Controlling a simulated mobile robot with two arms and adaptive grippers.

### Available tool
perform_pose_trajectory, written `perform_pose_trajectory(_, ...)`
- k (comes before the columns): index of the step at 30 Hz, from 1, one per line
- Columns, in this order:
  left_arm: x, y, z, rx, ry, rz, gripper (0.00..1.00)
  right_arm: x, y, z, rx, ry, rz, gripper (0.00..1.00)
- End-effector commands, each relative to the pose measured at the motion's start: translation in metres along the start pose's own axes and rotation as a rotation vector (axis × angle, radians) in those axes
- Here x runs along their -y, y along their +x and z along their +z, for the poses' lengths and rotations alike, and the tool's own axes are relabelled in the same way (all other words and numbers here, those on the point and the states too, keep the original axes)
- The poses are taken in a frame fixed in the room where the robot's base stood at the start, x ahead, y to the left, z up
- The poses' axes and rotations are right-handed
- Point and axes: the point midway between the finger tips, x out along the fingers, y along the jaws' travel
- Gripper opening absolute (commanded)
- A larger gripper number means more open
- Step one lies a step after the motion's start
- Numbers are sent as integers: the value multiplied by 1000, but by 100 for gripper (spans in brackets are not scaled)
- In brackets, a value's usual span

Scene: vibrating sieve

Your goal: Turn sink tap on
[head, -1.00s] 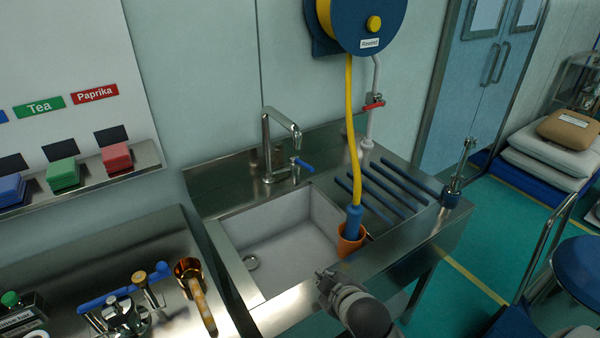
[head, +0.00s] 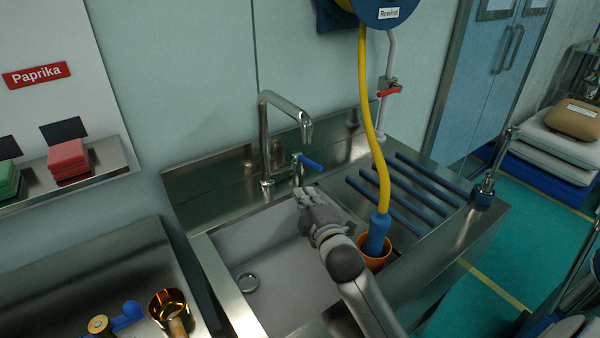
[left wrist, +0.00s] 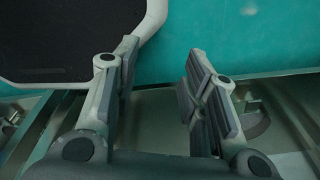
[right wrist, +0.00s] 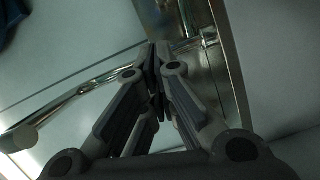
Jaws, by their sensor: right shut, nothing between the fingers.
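The sink tap (head: 266,135) is a tall chrome spout at the back of the steel sink (head: 262,240). Its blue lever (head: 310,162) sticks out to the right of a short chrome valve post. My right gripper (head: 302,192) is shut and empty, over the back of the basin, just below and in front of the lever; I cannot tell whether it touches the post. In the right wrist view its closed fingertips (right wrist: 156,48) lie in front of chrome tap parts (right wrist: 80,92). My left gripper (left wrist: 158,75) is open and empty, away from the sink, over the floor.
A yellow hose (head: 367,110) hangs from the blue reel (head: 345,15) into an orange cup (head: 377,262) at the basin's right. A red-handled valve (head: 390,91) is on the wall pipe. Blue drain bars (head: 410,190) lie to the right. A copper mug (head: 170,310) stands on the left counter.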

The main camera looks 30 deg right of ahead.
Motion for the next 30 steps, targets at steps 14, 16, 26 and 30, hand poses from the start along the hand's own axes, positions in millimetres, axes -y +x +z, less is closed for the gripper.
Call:
perform_pose_trajectory(14, -5, -3, 35, 51, 1, 6, 40, -1, 6, 0, 0, -2, 2, 0)
perform_pose_trajectory(16, -4, -4, 32, 47, 2, 5, 40, -2, 13, 0, 0, -1, 3, 0)
perform_pose_trajectory(26, -1, -9, 4, 6, 2, 1, 40, -2, 62, 0, 0, 0, 2, 0)
perform_pose_trajectory(30, -1, -11, 6, 8, 2, 2, 40, -2, 82, 0, 0, -1, 2, 0)
